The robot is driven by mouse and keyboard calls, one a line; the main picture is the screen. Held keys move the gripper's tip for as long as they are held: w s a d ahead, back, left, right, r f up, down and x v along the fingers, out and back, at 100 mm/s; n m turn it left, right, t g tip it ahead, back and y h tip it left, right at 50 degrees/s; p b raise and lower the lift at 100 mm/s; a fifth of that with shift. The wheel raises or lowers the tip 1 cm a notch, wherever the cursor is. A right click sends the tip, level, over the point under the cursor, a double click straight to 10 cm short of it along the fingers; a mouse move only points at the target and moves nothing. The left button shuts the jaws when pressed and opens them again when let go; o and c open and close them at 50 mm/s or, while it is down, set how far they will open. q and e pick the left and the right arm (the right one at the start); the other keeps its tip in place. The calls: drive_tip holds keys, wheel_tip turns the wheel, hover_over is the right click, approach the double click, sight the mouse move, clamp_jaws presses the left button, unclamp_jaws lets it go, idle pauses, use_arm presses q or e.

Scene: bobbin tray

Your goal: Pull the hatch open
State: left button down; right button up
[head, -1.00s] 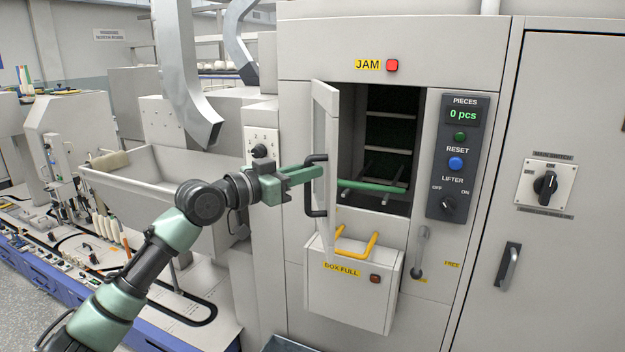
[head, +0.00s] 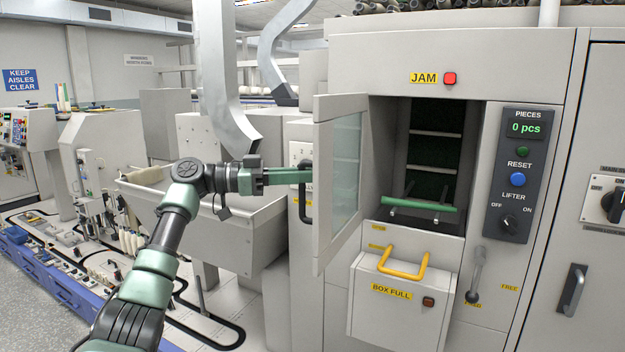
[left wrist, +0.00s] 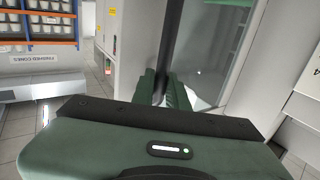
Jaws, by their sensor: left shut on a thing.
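The hatch (head: 338,180) is a light grey door with a glass pane. It is swung well out from the left side of the dark opening (head: 425,155) in the machine. Its black bar handle (head: 305,207) is on the outer face, near the free edge. My left gripper (head: 303,176) is shut on the handle, with its green fingers around the bar. In the left wrist view the fingers (left wrist: 164,92) close beside the glass, with the dark bar between them. My right gripper is in neither view.
Below the opening is a box (head: 398,308) with a yellow handle (head: 404,265). A control panel (head: 520,175) reading "0 pcs" is right of the opening. A metal trough (head: 225,225) and a grey duct (head: 228,95) are close to my left arm.

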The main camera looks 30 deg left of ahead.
use_arm(q)
drive_tip(key=shift+a, duration=0.3)
drive_tip(key=shift+r, duration=0.1)
drive_tip(key=c, duration=1.4)
unclamp_jaws()
drive_tip(key=shift+w, duration=0.1)
drive_tip(key=shift+w+d, duration=0.1)
drive_tip(key=shift+d, duration=0.05)
drive_tip(key=b+v, duration=0.2)
drive_tip(key=v, duration=0.5)
drive_tip(key=shift+a, duration=0.35)
